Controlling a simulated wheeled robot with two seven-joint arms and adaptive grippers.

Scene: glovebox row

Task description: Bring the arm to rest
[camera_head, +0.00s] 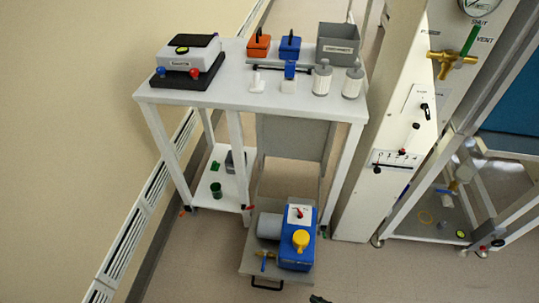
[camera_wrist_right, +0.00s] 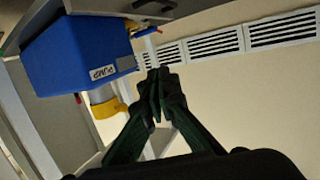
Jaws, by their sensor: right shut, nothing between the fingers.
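My right gripper (camera_wrist_right: 157,78) shows in the right wrist view with its dark green fingers together, shut and empty. In the head view only a small dark tip of my right gripper (camera_head: 318,299) shows at the bottom edge, below the pump cart. The blue pump (camera_head: 298,246) with its yellow cap sits on a low cart. The pump also shows in the right wrist view (camera_wrist_right: 80,55), to the left of my fingers and apart from them in the picture. My left gripper is not in view.
A white table (camera_head: 225,92) holds a black-based device (camera_head: 188,62), orange and blue boxes, a grey bin (camera_head: 338,45) and white canisters. The low cart (camera_head: 255,268) stands in front of it. A white panel (camera_head: 385,170) with valves stands right. Bare floor (camera_head: 400,280) lies at lower right.

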